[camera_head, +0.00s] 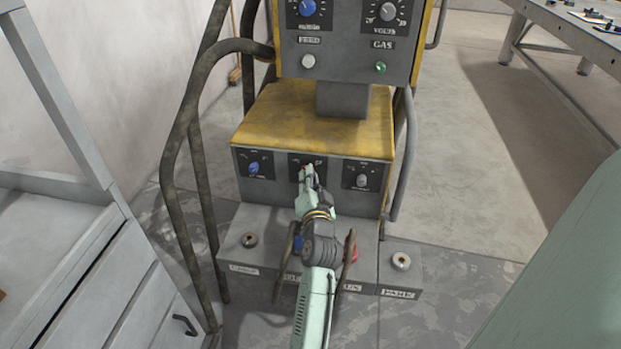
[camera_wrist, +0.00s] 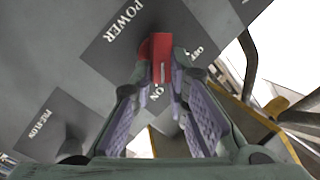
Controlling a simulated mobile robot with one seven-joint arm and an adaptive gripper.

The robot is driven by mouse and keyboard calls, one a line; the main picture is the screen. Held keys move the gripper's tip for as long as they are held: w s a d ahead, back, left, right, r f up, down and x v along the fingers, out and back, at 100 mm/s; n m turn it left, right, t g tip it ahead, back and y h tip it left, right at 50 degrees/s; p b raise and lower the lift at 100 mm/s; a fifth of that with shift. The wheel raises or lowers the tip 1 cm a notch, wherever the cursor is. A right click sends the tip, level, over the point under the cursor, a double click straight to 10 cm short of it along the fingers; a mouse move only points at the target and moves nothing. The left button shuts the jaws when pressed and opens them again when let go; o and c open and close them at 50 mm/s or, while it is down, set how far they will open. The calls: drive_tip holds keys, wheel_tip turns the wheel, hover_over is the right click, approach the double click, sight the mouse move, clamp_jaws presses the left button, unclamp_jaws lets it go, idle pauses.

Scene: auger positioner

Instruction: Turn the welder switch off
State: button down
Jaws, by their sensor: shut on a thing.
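The welder (camera_head: 310,115) is a grey and yellow machine standing in the middle of the head view. On its lower front is a dark panel labelled POWER (camera_wrist: 108,48), with ON and OFF marks. The red welder switch (camera_wrist: 160,50) stands out from this panel in the wrist view. My gripper (camera_wrist: 160,78) is shut on the red switch, with its purple-padded fingers on either side of it. In the head view my gripper (camera_head: 308,178) reaches the middle lower panel and mostly hides the switch. I cannot tell exactly which mark the switch points to.
A blue knob (camera_head: 254,168) sits left of the power panel and a grey knob (camera_head: 362,181) sits right. Bent metal rails (camera_head: 180,150) run along the welder's left side. A grey cabinet (camera_head: 90,250) stands at left, a workbench (camera_head: 570,30) at upper right.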

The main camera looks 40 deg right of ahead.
drive_tip(key=shift+w+a+r+n+g+h+p, duration=0.1)
drive_tip(key=shift+w+a+n+g+h+p, duration=0.15)
drive_tip(key=shift+n+g+p, duration=1.55)
drive_tip(key=shift+w+a+r+n+t+h+p, duration=0.25)
drive_tip(key=shift+n+p, duration=0.7)
drive_tip(key=shift+n, duration=2.2)
drive_tip(key=shift+w+a+n+g+h+p, duration=0.1)
drive_tip(key=shift+w+a+n+g+p, duration=0.25)
drive_tip(key=shift+n+g+p, duration=1.5)
drive_tip(key=shift+d+n+t+b, duration=0.1)
drive_tip(key=shift+n+t+b, duration=0.35)
drive_tip(key=shift+n+t, duration=0.25)
drive_tip(key=c, duration=1.6)
unclamp_jaws()
drive_tip(key=shift+w, duration=0.1)
drive_tip(key=shift+o, duration=0.2)
drive_tip(key=v, duration=1.2)
